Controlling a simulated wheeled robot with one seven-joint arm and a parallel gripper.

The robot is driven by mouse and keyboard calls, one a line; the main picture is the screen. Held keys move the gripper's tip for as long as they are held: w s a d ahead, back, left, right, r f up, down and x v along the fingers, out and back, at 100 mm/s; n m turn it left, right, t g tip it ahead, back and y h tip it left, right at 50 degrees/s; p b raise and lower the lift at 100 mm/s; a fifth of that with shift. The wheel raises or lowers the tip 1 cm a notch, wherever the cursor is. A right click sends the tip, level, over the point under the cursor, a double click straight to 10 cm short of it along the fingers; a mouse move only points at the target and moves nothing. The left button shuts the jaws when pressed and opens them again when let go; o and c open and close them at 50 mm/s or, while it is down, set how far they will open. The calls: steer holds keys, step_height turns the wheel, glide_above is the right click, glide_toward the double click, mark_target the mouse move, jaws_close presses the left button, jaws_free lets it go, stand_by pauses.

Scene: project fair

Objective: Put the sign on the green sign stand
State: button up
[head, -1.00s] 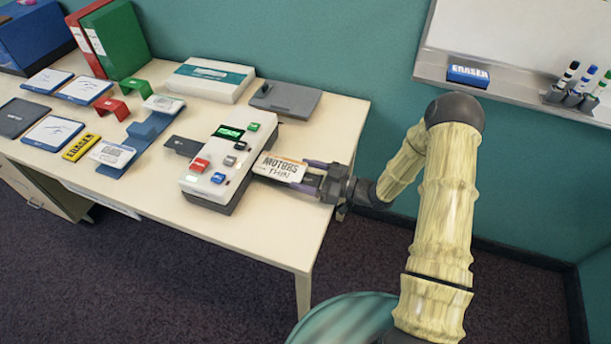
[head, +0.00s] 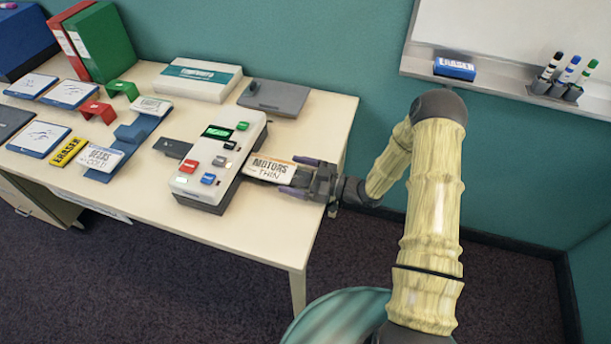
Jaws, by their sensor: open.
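The sign (head: 268,168) is a white card with an orange top edge reading "MOTORS THIN". It lies tilted at the right side of the grey-white machine (head: 203,197), on or just above a dark tray there. My gripper (head: 292,175) is open, with one finger beyond the sign's right end and one on its near side. I cannot tell whether the fingers touch it. The green sign stand (head: 123,90) is a small bent piece, empty, at the back left of the table, in front of the green binder.
A red stand (head: 97,110) sits near the green one. A white box (head: 198,75) and a grey case (head: 273,96) stand at the back. The table's front right is clear.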

steer(key=shift+d, duration=0.1)
steer(key=b+v, duration=0.1)
steer(key=v, duration=1.6)
steer(key=shift+s+r, duration=0.15)
steer(key=shift+s, duration=0.05)
